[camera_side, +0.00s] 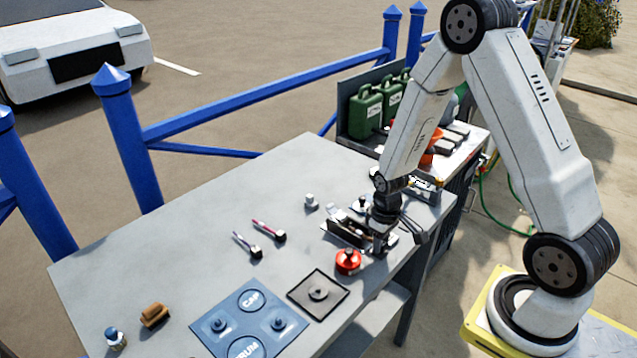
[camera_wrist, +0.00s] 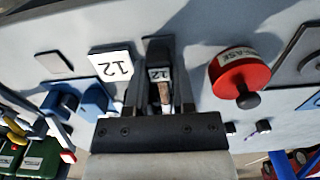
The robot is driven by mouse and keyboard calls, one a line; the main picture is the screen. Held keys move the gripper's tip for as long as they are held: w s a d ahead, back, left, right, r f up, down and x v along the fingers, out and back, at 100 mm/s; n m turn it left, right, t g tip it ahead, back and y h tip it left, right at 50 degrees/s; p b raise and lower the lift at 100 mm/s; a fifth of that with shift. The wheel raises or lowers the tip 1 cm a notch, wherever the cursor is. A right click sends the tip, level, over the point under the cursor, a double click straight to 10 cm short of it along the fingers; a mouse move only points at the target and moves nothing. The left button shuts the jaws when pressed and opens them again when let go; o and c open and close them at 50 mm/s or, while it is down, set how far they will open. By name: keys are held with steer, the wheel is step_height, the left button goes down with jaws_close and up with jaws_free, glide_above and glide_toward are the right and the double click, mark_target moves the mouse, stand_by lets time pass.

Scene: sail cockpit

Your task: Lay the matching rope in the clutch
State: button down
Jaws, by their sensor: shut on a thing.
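My gripper (camera_side: 380,248) is low over the right end of the grey table, close to its surface. In the wrist view my gripper (camera_wrist: 160,85) is shut on a narrow dark piece with a tag reading 12 (camera_wrist: 160,74) and a short pale brown length, seemingly the rope. A white plate marked 12 (camera_wrist: 112,65) lies just left of the fingers. Two other short ropes, one pale (camera_side: 246,244) and one red (camera_side: 266,229), lie on the table with dark end blocks. A grey and dark fitting (camera_side: 344,230) beside my gripper may be the clutch; my gripper partly hides it.
A red round tin (camera_side: 348,261) stands close by my gripper, with a black knob. A dark square plate (camera_side: 318,293) and a blue mat (camera_side: 247,325) lie nearer the front. Blue fittings (camera_wrist: 95,100) sit left in the wrist view. The table's left part is mostly clear.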

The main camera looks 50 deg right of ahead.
steer(key=shift+f, duration=0.45)
steer(key=shift+c, duration=1)
jaws_free()
steer(key=shift+r, duration=0.15)
steer(key=shift+o, duration=0.3)
steer(key=shift+d+r, duration=0.1)
steer(key=shift+r, duration=3.35)
